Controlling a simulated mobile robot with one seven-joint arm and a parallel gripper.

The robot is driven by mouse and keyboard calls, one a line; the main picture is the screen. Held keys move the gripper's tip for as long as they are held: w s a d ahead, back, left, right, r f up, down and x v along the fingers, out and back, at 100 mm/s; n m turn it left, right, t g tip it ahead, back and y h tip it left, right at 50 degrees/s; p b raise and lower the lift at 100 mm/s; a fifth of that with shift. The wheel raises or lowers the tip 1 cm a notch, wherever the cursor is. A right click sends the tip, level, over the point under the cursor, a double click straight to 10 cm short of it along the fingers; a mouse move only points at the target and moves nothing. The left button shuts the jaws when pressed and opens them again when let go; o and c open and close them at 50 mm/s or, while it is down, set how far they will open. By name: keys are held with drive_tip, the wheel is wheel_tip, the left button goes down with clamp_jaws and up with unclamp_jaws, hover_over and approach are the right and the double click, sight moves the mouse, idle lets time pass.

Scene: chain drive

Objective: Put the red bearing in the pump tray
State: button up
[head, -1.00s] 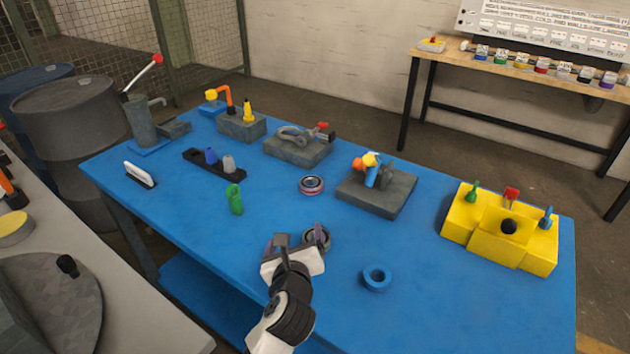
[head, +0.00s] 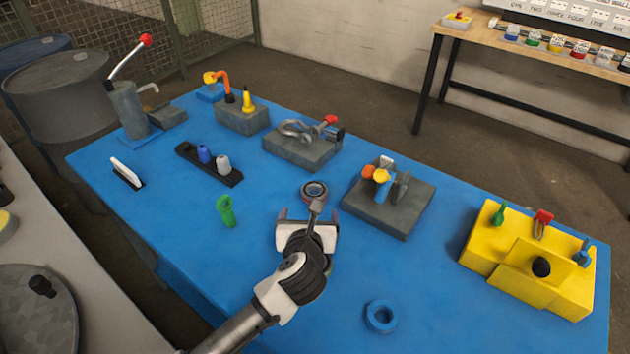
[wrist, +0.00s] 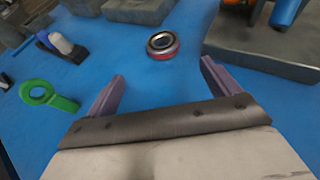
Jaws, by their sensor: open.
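The red bearing (head: 314,190), a ring with a dark metallic face and a red outer band, lies flat on the blue table; it also shows in the wrist view (wrist: 163,46). My gripper (head: 308,213) is open and empty, just in front of the bearing. In the wrist view its fingertips (wrist: 163,73) are spread wide, with the bearing beyond them and roughly centred between them. The pump (head: 130,108), grey with a red-knobbed lever, stands at the table's far left corner. A low grey tray-like block (head: 168,116) sits under its spout; its inside is hard to see.
A green ring-ended part (head: 226,211) lies left of my gripper. A grey fixture block (head: 385,210) stands right of the bearing. A dark rack (head: 208,165), a clamp block (head: 300,150), a blue ring (head: 380,316) and a yellow block (head: 530,262) are also on the table.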

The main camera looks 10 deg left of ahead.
drive_tip(key=shift+w, duration=0.4)
drive_tip(key=p, duration=0.1)
approach(314, 186)
drive_tip(key=shift+w+a+f, duration=0.15)
drive_tip(key=shift+w+f, duration=0.25)
drive_tip(key=shift+w, duration=0.05)
drive_tip(key=shift+p+x, duration=1.1)
drive_tip(key=shift+x, duration=1.6)
drive_tip(key=c, duration=1.2)
drive_tip(key=shift+r, duration=0.1)
drive_tip(key=shift+c, duration=1.1)
